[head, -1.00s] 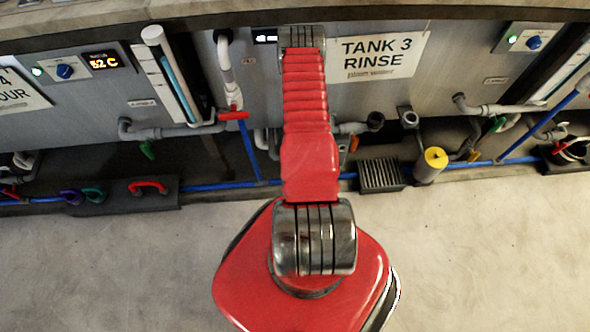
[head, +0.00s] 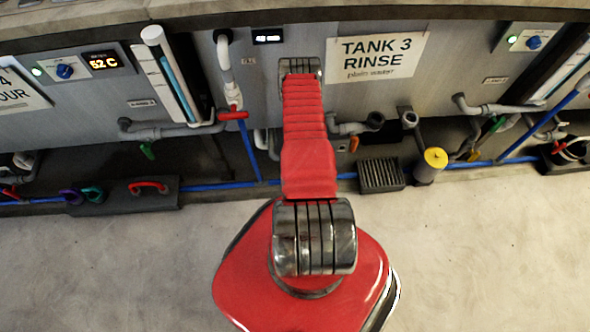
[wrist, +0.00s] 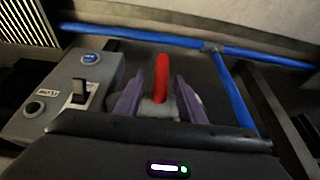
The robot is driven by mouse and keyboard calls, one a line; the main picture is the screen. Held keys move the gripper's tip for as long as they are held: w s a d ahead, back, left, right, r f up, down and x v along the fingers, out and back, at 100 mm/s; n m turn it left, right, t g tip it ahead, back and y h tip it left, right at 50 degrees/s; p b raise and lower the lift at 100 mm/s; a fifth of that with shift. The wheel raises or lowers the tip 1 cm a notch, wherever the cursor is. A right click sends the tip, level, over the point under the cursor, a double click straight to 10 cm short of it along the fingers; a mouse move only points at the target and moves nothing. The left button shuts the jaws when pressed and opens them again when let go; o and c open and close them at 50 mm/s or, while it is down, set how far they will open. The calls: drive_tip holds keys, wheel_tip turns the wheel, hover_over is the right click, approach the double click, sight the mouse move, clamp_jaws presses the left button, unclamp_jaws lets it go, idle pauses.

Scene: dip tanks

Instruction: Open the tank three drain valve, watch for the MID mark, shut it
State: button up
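A red lever handle (wrist: 161,80) stands upright between the two purple fingers of my gripper (wrist: 160,98) in the wrist view. The fingers are apart, with a gap on each side of the lever, so the gripper is open around it. In the head view my arm hides the gripper and that lever. The TANK 3 RINSE sign (head: 377,56) is on the tank wall just right of my arm. A sight tube (head: 177,85) with blue liquid is mounted on the wall to the left; its marks are too small to read.
A grey box (wrist: 75,95) with a black toggle switch (wrist: 79,92) and buttons is left of my fingers in the wrist view. Blue pipes (wrist: 232,90) run behind and to the right. In the head view, a yellow-topped cylinder (head: 434,163) and a dark grate (head: 381,175) are on the floor.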

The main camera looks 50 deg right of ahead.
drive_tip(key=shift+c, duration=0.6)
clamp_jaws()
drive_tip(key=shift+a, duration=0.25)
drive_tip(key=shift+d, duration=0.1)
drive_tip(key=shift+w+g+h, duration=0.15)
drive_tip(key=shift+g+h, duration=0.45)
drive_tip(key=shift+g, duration=0.1)
drive_tip(key=shift+w+a+f+n+g+h, duration=0.25)
drive_tip(key=shift+n+g+h, duration=0.2)
drive_tip(key=shift+g+h, duration=0.6)
drive_tip(key=shift+w+a+f+n+g+h, duration=0.2)
drive_tip(key=shift+n+g+h, duration=0.2)
drive_tip(key=shift+g+h, duration=0.65)
drive_tip(key=shift+w+a+f+n+g+h, duration=0.25)
drive_tip(key=shift+n+g+h, duration=0.2)
drive_tip(key=shift+g+h, duration=0.6)
drive_tip(key=shift+d+h, duration=0.1)
drive_tip(key=shift+h, duration=0.25)
